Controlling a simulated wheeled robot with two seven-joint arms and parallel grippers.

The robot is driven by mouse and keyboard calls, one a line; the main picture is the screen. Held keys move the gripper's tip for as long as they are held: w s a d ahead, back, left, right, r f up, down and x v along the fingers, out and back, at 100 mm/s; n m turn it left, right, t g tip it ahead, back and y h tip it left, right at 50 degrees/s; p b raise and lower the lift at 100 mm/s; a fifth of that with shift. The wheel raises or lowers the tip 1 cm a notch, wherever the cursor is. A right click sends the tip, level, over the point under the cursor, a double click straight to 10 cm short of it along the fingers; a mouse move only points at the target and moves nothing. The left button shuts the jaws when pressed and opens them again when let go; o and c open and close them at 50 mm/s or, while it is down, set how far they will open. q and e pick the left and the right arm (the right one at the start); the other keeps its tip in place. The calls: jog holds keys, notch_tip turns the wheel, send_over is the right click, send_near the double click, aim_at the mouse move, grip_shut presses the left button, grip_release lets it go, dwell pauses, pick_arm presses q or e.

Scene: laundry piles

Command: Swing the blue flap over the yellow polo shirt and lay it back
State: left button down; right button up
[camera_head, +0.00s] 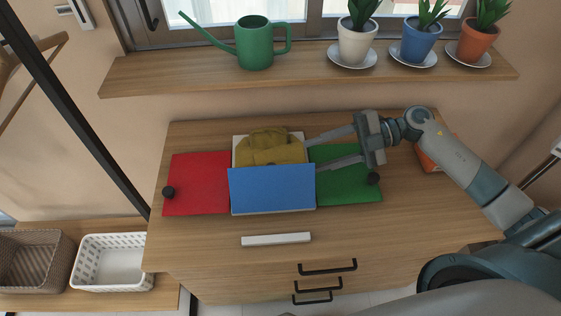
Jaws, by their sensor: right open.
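The blue flap (272,189) is at the front of a folding board on the dresser top. It looks tilted up, with its upper edge in front of the yellow polo shirt (268,148). The shirt lies folded on the board's pale centre panel (238,143); its lower part is hidden behind the flap. My right gripper (312,156) comes in from the right over the green flap (345,188). It is open, its fingers pointing left, one tip near the shirt's right side and the other near the flap's upper right corner. I cannot tell whether it touches either.
A red flap (197,183) with a black knob lies flat at left. A white bar (276,239) lies in front. An orange object (431,158) is partly behind my right arm. A shelf (190,75) above holds a green watering can (256,45) and potted plants. Baskets (110,262) stand at lower left.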

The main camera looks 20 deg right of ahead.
aim_at(281, 166)
jog(key=x, duration=0.2)
jog(key=p+x, duration=0.1)
jog(key=x, duration=0.2)
jog(key=shift+r, duration=0.2)
jog(key=p+x, duration=0.1)
jog(key=x, duration=0.2)
jog(key=shift+a+f, duration=0.15)
jog(key=shift+a, duration=0.15)
jog(key=shift+x, duration=0.8)
pick_arm(q)
jog(key=s, duration=0.2)
jog(key=shift+s+a+f, duration=0.2)
jog(key=shift+s+f, duration=0.05)
jog(key=shift+s, duration=0.15)
pick_arm(e)
grip_shut()
pick_arm(q)
jog(key=shift+r, duration=0.1)
